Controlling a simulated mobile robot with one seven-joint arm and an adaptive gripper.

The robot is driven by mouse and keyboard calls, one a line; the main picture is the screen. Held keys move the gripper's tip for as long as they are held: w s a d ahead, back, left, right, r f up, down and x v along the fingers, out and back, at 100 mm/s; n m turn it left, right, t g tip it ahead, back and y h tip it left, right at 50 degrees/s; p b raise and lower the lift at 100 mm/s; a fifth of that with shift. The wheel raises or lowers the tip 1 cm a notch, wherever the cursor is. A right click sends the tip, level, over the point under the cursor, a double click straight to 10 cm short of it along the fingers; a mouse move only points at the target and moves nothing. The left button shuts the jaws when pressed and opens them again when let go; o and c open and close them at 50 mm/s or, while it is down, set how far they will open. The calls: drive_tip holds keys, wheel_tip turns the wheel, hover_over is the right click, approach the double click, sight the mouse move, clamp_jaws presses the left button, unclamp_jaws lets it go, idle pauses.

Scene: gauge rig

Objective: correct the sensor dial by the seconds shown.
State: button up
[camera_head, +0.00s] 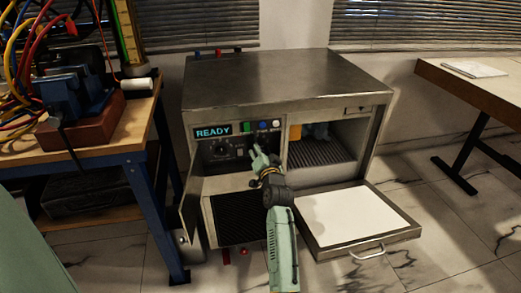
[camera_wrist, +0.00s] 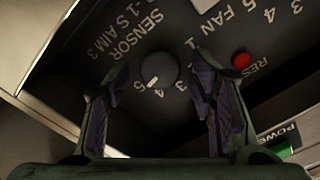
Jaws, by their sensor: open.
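The sensor dial (camera_wrist: 158,70) is a dark round knob with a white mark, on a dark panel in the wrist view. Its label (camera_wrist: 130,32) reads "SENSOR -1 S AIM 3". The mark points down and slightly left, near 4 and 5; the exact setting is hard to tell. My gripper (camera_wrist: 161,76) is open, with one finger on each side of the knob in the picture; contact does not show. In the head view my gripper (camera_head: 258,151) is at the rig's panel, below a display (camera_head: 212,131) reading "READY".
In the head view the rig (camera_head: 285,75) has a lowered door (camera_head: 350,217) at right. A cluttered bench (camera_head: 125,148) stands left.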

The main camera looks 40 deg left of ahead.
drive_tip(key=v, duration=1.2)
